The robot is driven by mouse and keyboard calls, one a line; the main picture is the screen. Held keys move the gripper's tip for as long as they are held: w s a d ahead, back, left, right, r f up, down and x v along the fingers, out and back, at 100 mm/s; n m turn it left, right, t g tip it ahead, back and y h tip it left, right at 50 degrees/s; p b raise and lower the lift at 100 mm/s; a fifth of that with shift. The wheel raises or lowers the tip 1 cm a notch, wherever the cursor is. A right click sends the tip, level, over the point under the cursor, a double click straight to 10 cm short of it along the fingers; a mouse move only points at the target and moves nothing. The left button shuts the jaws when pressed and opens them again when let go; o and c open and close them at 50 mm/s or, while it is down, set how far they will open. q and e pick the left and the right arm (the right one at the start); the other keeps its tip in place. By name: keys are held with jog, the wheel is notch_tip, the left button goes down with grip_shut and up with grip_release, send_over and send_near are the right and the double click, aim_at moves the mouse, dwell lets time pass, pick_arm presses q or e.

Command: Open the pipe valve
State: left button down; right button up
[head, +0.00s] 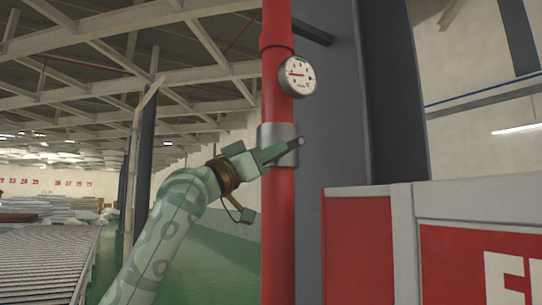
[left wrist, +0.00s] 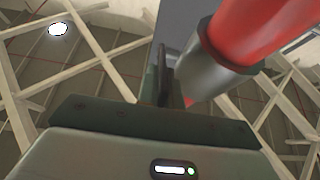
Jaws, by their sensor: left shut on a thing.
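A red vertical pipe (head: 277,220) runs the full height of the head view, with a silver valve section (head: 267,136) around its middle. My left gripper (head: 288,148) reaches in from the left, in front of the silver section, and is shut on the valve handle. The handle is mostly hidden by the fingers, so its angle is hard to tell. In the left wrist view the red pipe (left wrist: 265,30) and silver section (left wrist: 208,68) slant in at the upper right, beside the dark finger (left wrist: 165,75). My right gripper is not in view.
A round white gauge (head: 297,76) sits on the pipe above the gripper. A dark grey column (head: 335,120) stands just behind the pipe. A red and white cabinet (head: 450,240) fills the lower right. A roller conveyor (head: 45,262) lies at the left, with green floor beyond.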

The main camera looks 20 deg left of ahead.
pick_arm(q)
jog(key=shift+w+d+f+t+h+b, duration=0.15)
jog(key=shift+f+t+h+b, duration=0.2)
jog(key=shift+t, duration=0.25)
jog(key=shift+f, duration=0.1)
jog(key=c, duration=1.6)
grip_release()
jog(key=shift+o, duration=0.2)
jog(key=shift+f, duration=0.2)
jog(key=b+v, duration=0.7)
jog(key=v, duration=0.9)
jog(key=shift+c, duration=0.3)
